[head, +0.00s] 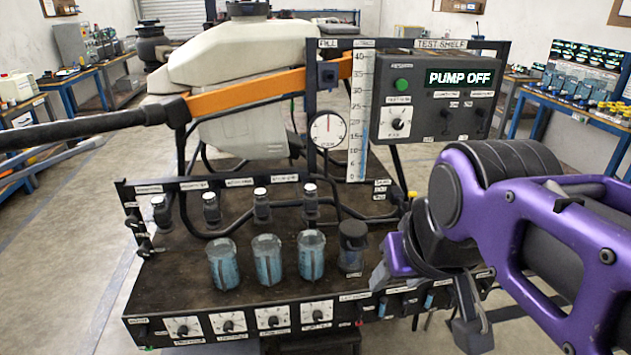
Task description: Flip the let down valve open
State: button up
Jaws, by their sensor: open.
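Several small dark valves with blue parts, such as one blue lever (382,307), sit along the right part of the bench's front edge. Their labels are too small to read, so I cannot tell which is the let down valve. My gripper (425,303) is at the end of the purple arm, over this right front corner. It points down, its grey fingers are spread apart, and I see nothing held. It and the wrist hide part of the edge and the valves there. I cannot tell whether a finger touches a valve.
The dark bench (200,290) carries several clear cups of blue liquid, such as one cup (267,262), under nozzles. A dial gauge (327,130) and a control box (440,95) reading PUMP OFF stand behind. An orange bar (245,95) crosses the white tank (235,60). Floor is clear at left.

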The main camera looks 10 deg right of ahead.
aim_at(358, 306)
jog(key=j+z, duration=0.25)
jog(key=z, duration=0.15)
jog(key=i+j+z, duration=0.2)
jog(key=i+z, duration=0.15)
jog(key=i, duration=0.05)
